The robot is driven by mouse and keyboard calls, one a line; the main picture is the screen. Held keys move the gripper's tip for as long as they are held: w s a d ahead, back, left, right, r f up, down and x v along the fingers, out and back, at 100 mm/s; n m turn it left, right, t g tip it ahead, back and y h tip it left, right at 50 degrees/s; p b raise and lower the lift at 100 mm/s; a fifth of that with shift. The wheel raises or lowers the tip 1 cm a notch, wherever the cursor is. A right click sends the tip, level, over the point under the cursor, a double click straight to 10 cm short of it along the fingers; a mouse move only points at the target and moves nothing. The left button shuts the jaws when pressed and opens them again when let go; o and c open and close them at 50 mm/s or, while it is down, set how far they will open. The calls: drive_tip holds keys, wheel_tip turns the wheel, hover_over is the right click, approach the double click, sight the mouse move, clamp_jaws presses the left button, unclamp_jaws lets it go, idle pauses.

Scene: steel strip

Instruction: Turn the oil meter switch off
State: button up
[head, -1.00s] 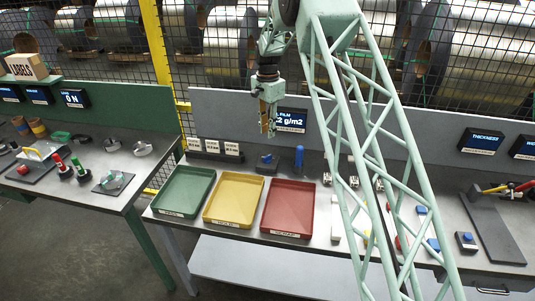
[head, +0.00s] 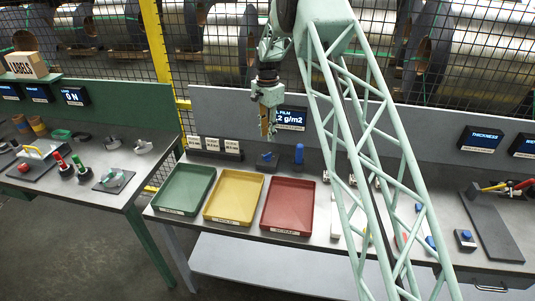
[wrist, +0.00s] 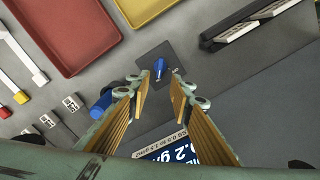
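The oil film display (head: 290,119) hangs on the grey back panel and reads about 2 g/m2, partly covered by my gripper in the head view. The blue switch (head: 267,160) sits on a dark square plate on the bench below it. In the wrist view the switch's blue lever (wrist: 160,68) shows just past my fingertips, nearly in line with the gap. My gripper (head: 268,132) hangs above the switch, pointing down. It is open and empty; its two fingers (wrist: 161,82) stand apart in the wrist view and do not visibly touch the switch.
A blue cylinder (head: 299,154) stands close to the right of the switch. Green (head: 166,211), yellow (head: 228,221) and red (head: 287,231) trays lie in front. Small label cards (head: 213,145) stand to the left. The panel rises behind.

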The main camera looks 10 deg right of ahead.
sight(268, 154)
drive_tip(key=shift+f+p, duration=0.6)
drive_tip(key=shift+f, duration=5.3)
clamp_jaws()
